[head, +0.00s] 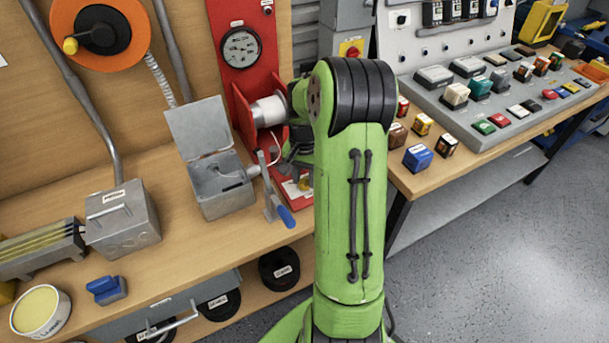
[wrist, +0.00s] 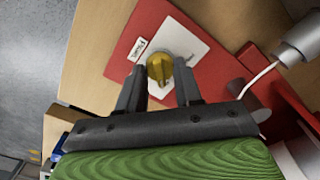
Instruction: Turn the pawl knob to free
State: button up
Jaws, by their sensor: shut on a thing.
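The pawl knob is a yellow knob (wrist: 159,70) on a white plate (wrist: 188,50), which sits on a red base panel (wrist: 118,62). My gripper (wrist: 160,84) is at the knob in the wrist view, one dark finger on each side, shut on it. The knob's raised grip runs roughly up and down in that picture; its lower part lies between the fingers. In the head view, a bit of the yellow knob (head: 305,184) shows beside my arm, which hides much of the plate. The setting it points to cannot be read.
Left of the knob are a winch crank with a blue handle (head: 286,216) and an open grey box (head: 222,195). A white drum (head: 268,111) on the red panel stands close behind, with a white cable. Small coloured blocks (head: 418,157) lie to the right.

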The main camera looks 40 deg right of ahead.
jog(key=shift+c, duration=0.4)
jog(key=shift+n, duration=0.4)
jog(key=n+p, duration=0.1)
jog(key=n, duration=0.1)
jog(key=shift+r+n, duration=0.1)
jog(key=shift+n, duration=0.3)
jog(key=n+p, duration=0.1)
jog(key=n, duration=0.4)
jog(key=shift+n, duration=0.3)
jog(key=n, duration=0.4)
jog(key=shift+p, duration=0.4)
jog(key=n, duration=0.4)
jog(key=shift+n, duration=0.5)
